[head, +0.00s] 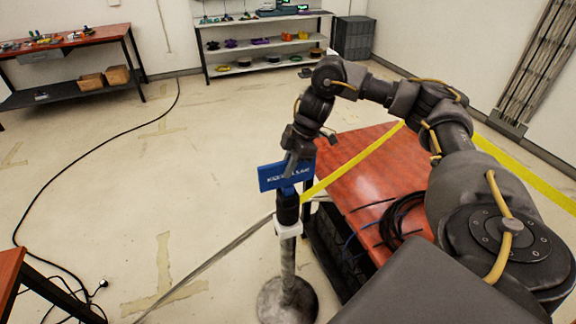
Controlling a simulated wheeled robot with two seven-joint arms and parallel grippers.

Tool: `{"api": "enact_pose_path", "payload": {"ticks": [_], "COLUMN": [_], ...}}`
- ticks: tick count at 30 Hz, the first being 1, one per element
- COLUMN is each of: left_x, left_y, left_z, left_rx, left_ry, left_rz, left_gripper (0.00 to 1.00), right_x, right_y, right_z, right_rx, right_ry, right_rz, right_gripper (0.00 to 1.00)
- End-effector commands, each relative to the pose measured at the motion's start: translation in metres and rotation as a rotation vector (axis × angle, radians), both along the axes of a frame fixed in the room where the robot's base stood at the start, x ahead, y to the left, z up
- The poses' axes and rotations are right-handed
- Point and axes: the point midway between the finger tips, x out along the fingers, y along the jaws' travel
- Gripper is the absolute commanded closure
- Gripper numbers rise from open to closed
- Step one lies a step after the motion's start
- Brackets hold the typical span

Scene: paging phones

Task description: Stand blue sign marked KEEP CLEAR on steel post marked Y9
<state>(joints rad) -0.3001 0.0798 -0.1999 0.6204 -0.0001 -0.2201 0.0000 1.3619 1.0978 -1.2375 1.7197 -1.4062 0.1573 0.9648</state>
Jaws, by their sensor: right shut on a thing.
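The blue sign (270,179) with white lettering, too small to read with certainty, is upright at the top of the steel post (288,262). My right gripper (291,163) reaches down from above and is shut on the sign's upper edge. The post has a black head (287,208), a white collar (288,229) and a round base on the floor. The sign's lower edge overlaps the black head in the picture; I cannot tell whether it is seated or just in front of or above it. No Y9 mark is readable. My left gripper is not in view.
A yellow belt (352,164) runs from the post to the upper right, and a grey belt (215,258) to the lower left. A red-topped table (375,165) with black cables (400,215) stands close right. Black cable (75,162) crosses the otherwise open floor at left.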

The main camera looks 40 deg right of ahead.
Motion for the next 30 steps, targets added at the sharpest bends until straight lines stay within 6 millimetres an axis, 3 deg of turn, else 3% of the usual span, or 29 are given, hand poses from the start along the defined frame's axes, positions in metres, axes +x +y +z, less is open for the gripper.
{"api": "enact_pose_path", "payload": {"ticks": [2,3,5,14,30], "left_x": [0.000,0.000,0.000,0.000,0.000], "left_y": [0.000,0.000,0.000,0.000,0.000], "left_z": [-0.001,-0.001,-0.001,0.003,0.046], "left_rx": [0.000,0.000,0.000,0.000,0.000], "left_ry": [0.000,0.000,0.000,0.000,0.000], "left_rz": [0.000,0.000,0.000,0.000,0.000], "left_gripper": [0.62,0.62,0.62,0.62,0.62], "right_x": [0.000,0.000,0.000,0.000,-0.006], "right_y": [0.000,0.000,0.000,-0.001,-0.017], "right_z": [-0.002,-0.001,-0.001,0.001,0.045], "right_rx": [0.001,0.001,0.001,0.000,0.000], "right_ry": [-0.001,-0.001,-0.001,0.001,0.001], "right_rz": [0.000,0.000,0.000,-0.001,-0.003], "right_gripper": [1.00,0.84,0.78,0.78,0.78]}}
